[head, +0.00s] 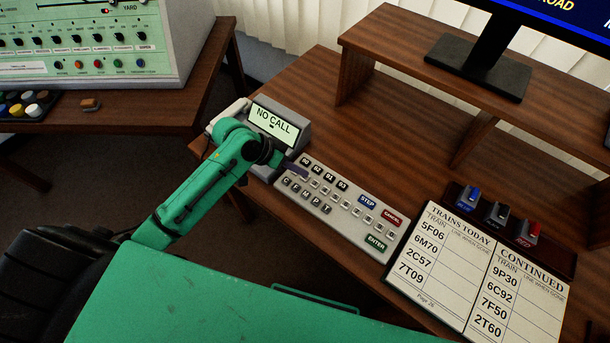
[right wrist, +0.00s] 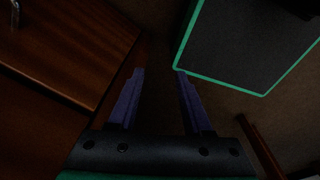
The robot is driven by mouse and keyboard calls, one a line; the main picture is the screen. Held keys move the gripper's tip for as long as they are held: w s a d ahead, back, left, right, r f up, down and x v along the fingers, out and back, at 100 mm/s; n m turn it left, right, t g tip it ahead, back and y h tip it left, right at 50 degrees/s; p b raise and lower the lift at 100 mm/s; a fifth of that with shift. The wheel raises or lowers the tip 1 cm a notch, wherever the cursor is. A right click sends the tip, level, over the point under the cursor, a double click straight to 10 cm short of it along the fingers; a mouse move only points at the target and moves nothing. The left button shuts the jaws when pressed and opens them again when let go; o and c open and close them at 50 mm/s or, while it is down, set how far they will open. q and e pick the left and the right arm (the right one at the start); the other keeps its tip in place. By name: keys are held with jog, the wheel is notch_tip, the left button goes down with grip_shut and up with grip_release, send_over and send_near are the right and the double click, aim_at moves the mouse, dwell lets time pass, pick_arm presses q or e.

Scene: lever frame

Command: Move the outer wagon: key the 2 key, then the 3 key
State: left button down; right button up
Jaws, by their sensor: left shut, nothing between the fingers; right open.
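A pale grey keypad (head: 338,205) lies on the wooden desk. It has dark keys at its left end, a row of small light keys along its middle, a blue STEP key (head: 367,202), a red CANCEL key (head: 392,217) and a green ENTER key (head: 376,242). The small keys' figures are too small to read, so I cannot pick out the 2 and 3 keys. My left gripper (head: 299,171) is shut and empty at the keypad's left end; I cannot tell whether it touches a key. My right gripper (right wrist: 160,74) is open and empty, away from the keypad.
A display (head: 276,122) reading "NO CALL" stands behind my left gripper. Train list cards (head: 485,262) and a block with blue, black and red switches (head: 512,230) are at the right. A raised shelf (head: 440,75) bears a monitor. A green panel (head: 85,45) stands on another desk.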

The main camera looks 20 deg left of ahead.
pick_arm(q)
jog(key=shift+h, duration=0.8)
jog(key=w+r, duration=0.3)
jog(key=shift+w+a+r, duration=0.15)
jog(key=shift+a+r, duration=0.05)
jog(key=shift+a, duration=0.05)
jog(key=shift+f, duration=0.15)
jog(key=b, duration=0.8)
send_over(301, 178)
notch_tip(301, 178, down, 7)
jog(key=shift+r, duration=0.1)
jog(key=shift+f+b, duration=0.3)
jog(key=shift+f, duration=0.65)
jog(key=shift+f, duration=0.4)
